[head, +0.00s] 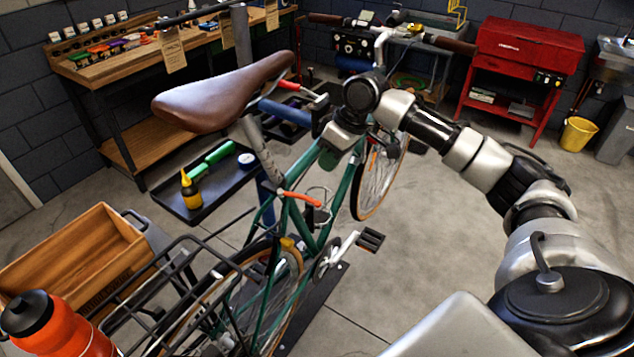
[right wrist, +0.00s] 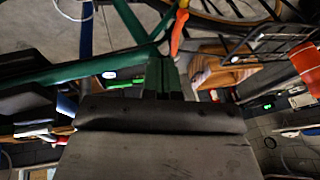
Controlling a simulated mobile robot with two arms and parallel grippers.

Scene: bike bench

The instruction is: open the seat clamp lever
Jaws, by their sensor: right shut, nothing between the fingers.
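The orange seat clamp lever (head: 301,198) is on the green bike frame (head: 335,210) at the foot of the seat post (head: 262,150), below the brown saddle (head: 222,92). It extends to the right from the clamp. In the right wrist view the orange lever (right wrist: 179,30) shows just beyond my fingertips. My right gripper (head: 328,158) is shut and empty, above and a little right of the lever in the head view. Its greenish fingers (right wrist: 168,72) show in the wrist view, apparently apart from the lever. My left gripper is not in view.
A black tray (head: 205,205) with a yellow bottle (head: 190,190) lies left of the seat post. The black rear rack (head: 185,285), a wooden crate (head: 75,260) and an orange bottle (head: 55,325) are nearer. The floor right of the bike is clear.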

